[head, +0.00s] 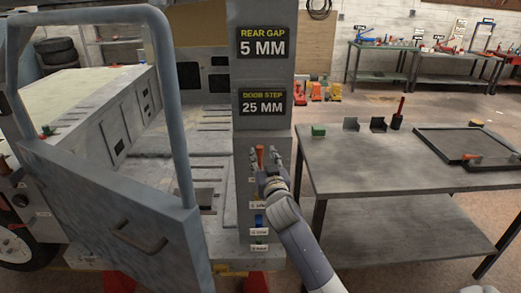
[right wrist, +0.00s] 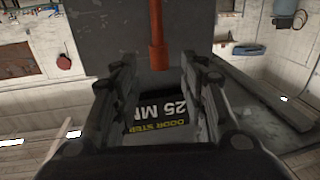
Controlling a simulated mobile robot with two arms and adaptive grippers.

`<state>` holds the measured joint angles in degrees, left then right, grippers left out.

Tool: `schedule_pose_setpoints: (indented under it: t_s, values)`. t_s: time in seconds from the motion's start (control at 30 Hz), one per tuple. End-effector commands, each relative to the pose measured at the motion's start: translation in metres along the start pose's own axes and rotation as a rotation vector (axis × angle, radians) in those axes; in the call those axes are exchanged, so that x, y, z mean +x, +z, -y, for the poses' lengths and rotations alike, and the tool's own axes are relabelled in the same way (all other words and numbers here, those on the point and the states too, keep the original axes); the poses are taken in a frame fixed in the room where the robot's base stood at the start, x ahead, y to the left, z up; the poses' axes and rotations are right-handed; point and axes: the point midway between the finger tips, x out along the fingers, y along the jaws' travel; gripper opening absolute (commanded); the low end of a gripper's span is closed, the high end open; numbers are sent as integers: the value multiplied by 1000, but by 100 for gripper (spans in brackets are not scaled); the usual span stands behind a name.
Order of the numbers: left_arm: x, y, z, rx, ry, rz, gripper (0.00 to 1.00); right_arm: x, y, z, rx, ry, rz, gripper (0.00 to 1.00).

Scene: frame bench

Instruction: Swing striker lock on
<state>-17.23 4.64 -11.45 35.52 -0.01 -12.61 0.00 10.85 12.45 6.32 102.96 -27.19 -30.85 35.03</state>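An orange-red handle (head: 260,156) stands out on the grey door post (head: 262,130), below the two sign plates. I cannot read a label that marks it as the striker lock. My right gripper (head: 264,163) is at the post with its fingers spread to either side of the handle. In the right wrist view the handle (right wrist: 157,45) shows as a red rod between the open fingertips (right wrist: 158,62), with space on both sides. My left gripper is not in view.
The blue-grey door (head: 115,205) stands open at left. A grey workbench (head: 365,172) stands close on the right, with a green block (head: 318,131) and a dark tray.

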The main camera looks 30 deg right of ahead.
Motion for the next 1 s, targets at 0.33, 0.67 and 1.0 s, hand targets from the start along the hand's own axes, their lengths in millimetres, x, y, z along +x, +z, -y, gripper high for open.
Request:
schedule_pose_setpoints:
  t_s: [0.33,0.67,1.0]
  values:
    - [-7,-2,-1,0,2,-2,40,36,0,0,-1,0,0,40]
    - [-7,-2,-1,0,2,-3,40,41,0,0,0,-1,0,40]
    - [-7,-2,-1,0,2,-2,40,41,0,0,0,-1,1,0]
